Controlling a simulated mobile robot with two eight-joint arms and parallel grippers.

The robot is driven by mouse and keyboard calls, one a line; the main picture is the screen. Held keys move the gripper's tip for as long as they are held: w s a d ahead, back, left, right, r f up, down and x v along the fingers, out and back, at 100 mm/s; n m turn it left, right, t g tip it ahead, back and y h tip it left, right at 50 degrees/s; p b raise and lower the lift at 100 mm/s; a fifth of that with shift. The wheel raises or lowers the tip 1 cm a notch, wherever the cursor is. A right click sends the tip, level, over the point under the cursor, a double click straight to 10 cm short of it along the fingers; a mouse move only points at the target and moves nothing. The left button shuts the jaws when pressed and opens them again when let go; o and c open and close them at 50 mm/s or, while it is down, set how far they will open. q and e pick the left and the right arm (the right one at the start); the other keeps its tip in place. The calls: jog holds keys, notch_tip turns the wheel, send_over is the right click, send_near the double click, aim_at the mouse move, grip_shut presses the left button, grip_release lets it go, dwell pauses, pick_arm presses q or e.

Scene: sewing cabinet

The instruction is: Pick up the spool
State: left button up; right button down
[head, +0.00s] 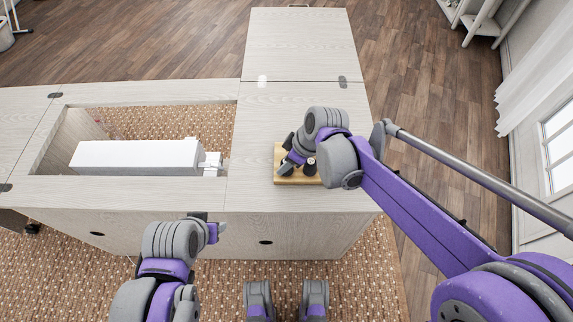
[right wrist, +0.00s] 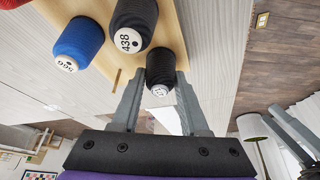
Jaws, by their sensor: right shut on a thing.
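A small dark spool (right wrist: 160,68) with a pale end sits between the fingertips of my right gripper (right wrist: 159,82) in the right wrist view. The fingers are shut on its sides. The spool is beside the wooden board (right wrist: 182,45); whether it touches the board is unclear. In the head view, my right gripper (head: 298,160) is over the wooden board (head: 279,151) on the cabinet top, and the arm hides most of the spools. My left gripper (head: 213,228) is low at the cabinet's front; its fingers are not clear.
A larger black spool (right wrist: 133,25) marked 438 and a blue spool (right wrist: 78,43) stand close to the held one, with a red one (right wrist: 12,3) at the corner. The cabinet (head: 290,105) has a white sewing machine (head: 135,158) in its recess. The cabinet top behind the board is clear.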

notch_tip(320, 180, up, 10)
jog(key=p, duration=0.1)
jog(key=shift+p, duration=0.3)
dwell(0.3)
